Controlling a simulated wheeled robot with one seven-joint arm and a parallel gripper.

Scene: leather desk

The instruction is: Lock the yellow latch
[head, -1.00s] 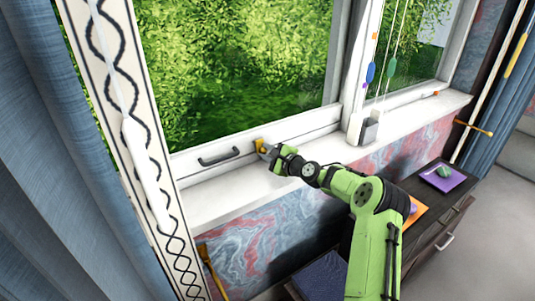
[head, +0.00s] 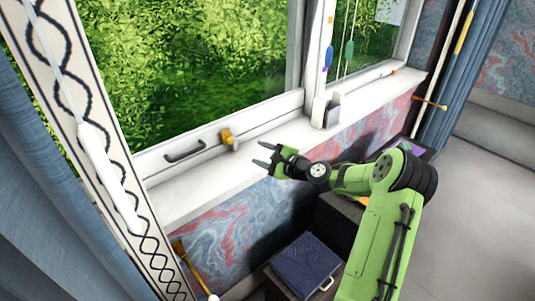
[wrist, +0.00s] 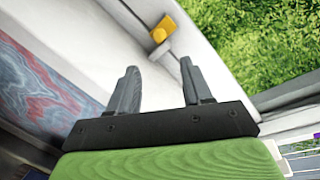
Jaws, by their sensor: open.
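The yellow latch (head: 226,136) is on the lower window frame, just right of a dark grey handle (head: 184,151). In the wrist view the latch (wrist: 163,29) shows beyond the fingertips, with a grey piece beside it. My gripper (head: 263,154) is open and empty above the white sill, to the right of the latch and apart from it. In the wrist view both fingers of my gripper (wrist: 157,68) stand apart with nothing between them. I cannot tell whether the latch is locked.
The white window sill (head: 185,192) runs under the window. A grey block (head: 332,111) stands on the sill to the right, below hanging cords with coloured pieces. A dark blue flat case (head: 305,262) lies below. A patterned curtain strip is at the left.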

